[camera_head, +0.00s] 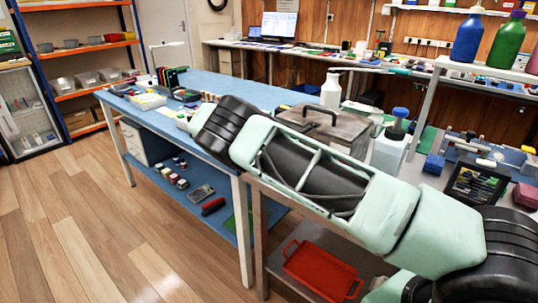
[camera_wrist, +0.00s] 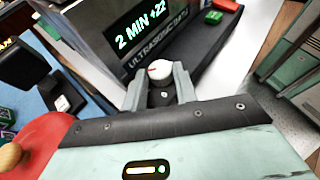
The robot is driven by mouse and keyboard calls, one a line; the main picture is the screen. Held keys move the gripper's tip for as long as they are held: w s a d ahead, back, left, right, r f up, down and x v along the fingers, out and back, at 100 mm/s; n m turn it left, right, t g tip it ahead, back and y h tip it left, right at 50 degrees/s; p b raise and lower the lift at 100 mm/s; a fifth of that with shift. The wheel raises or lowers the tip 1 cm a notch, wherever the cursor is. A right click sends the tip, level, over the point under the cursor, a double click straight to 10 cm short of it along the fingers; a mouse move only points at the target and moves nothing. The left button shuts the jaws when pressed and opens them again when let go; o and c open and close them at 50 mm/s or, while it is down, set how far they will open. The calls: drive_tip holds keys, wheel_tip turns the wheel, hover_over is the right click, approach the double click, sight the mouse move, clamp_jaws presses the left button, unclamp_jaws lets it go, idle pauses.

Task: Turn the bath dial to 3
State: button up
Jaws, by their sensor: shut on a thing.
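The bath (camera_wrist: 150,28) is a dark box in the wrist view, its display reading "2 MIN +22" above the words "ULTRASONIC BATH". Its dial (camera_wrist: 160,69) is a pale round knob with a small red mark on its face. My gripper (camera_wrist: 161,84) is shut on the dial, with one finger on each side of it. Any numbers around the dial are not readable. In the head view the bath (camera_head: 322,128) is a grey box with a dark handle on its lid, partly behind my arm. The dial and gripper are hidden there.
A red item with a wooden knob (camera_wrist: 38,142) lies close to the left of my gripper in the wrist view. A black stand (camera_wrist: 65,88) is also at left. In the head view a white bottle (camera_head: 331,90) stands behind the bath. The blue table (camera_head: 235,88) has clear room.

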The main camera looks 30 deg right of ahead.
drive_tip(key=shift+f, duration=0.1)
idle(0.4)
drive_tip(key=o, duration=1)
drive_tip(key=shift+c, duration=0.2)
drive_tip(key=shift+g, duration=0.3)
